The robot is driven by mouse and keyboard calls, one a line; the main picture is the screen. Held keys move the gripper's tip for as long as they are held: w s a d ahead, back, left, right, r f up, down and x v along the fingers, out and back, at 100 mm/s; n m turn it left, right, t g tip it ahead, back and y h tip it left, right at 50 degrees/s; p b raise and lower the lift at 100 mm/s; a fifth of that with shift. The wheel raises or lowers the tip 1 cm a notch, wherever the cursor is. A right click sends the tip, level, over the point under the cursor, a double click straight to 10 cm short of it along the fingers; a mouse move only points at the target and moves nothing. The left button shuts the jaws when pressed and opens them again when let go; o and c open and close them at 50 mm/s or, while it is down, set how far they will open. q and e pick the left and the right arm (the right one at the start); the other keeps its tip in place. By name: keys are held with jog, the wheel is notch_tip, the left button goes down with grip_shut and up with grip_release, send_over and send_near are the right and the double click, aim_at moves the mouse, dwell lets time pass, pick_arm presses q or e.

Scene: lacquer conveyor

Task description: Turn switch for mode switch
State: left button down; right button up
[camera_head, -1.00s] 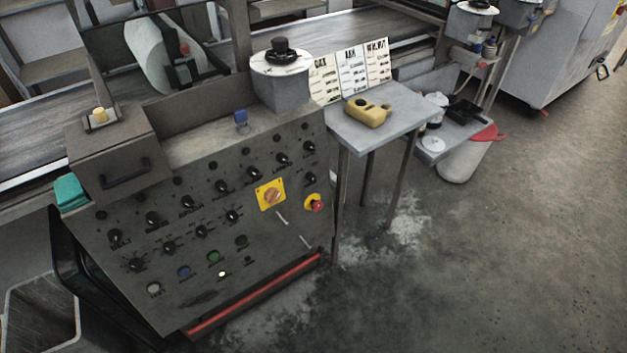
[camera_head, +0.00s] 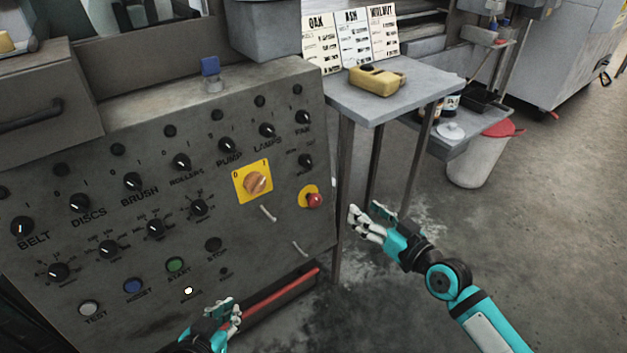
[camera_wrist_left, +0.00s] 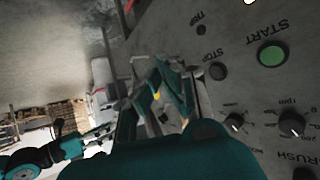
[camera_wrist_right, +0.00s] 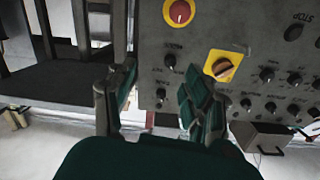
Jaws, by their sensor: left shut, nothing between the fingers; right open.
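The grey control panel (camera_head: 120,245) fills the left of the head view. A small black knob (camera_head: 305,160) sits at its right edge between the FAN knob and the red stop button; its label is too small to read. It also appears in the right wrist view (camera_wrist_right: 169,61). An orange rotary switch (camera_head: 256,182) on a yellow plate is to its left. My right gripper (camera_head: 366,212) is open and empty, right of the panel and apart from it. My left gripper (camera_head: 236,312) is shut and empty, low in front of the panel near its red bottom bar.
A red emergency button (camera_head: 314,200) sits below the small knob. A grey side table (camera_head: 430,80) with a yellow object (camera_head: 376,80) stands right of the panel, its legs behind my right gripper. Two loose pale handles hang below the rotary switch. Floor at right is open.

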notch_tip(320, 180, up, 3)
jog(key=a+y, duration=0.1)
jog(key=a, duration=0.1)
jog(key=n+b, duration=0.1)
jog(key=b, duration=0.1)
send_near(310, 163)
jog(key=x, duration=0.2)
jog(key=b+x, duration=0.1)
jog(key=x, duration=0.5)
jog(key=shift+w+a+f, duration=0.1)
jog(key=shift+w+f, duration=0.1)
jog(key=shift+w, duration=0.1)
pick_arm(q)
jog(key=w+d+r+t+h, duration=0.1)
jog(key=r+t, duration=0.3)
jog(key=r, duration=0.3)
jog(key=w+d+r+t+h, duration=0.1)
jog(key=w+r+t, duration=0.1)
jog(key=r+t, duration=0.2)
jog(key=shift+w+d+r+h, duration=0.15)
jog(key=shift+d+r+h, duration=0.15)
jog(key=shift+r, duration=1.5)
pick_arm(e)
jog(key=shift+w+a, duration=0.3)
jog(key=shift+w, duration=0.05)
jog(key=shift+c, duration=0.3)
grip_shut()
pick_arm(q)
jog(key=shift+f, duration=0.1)
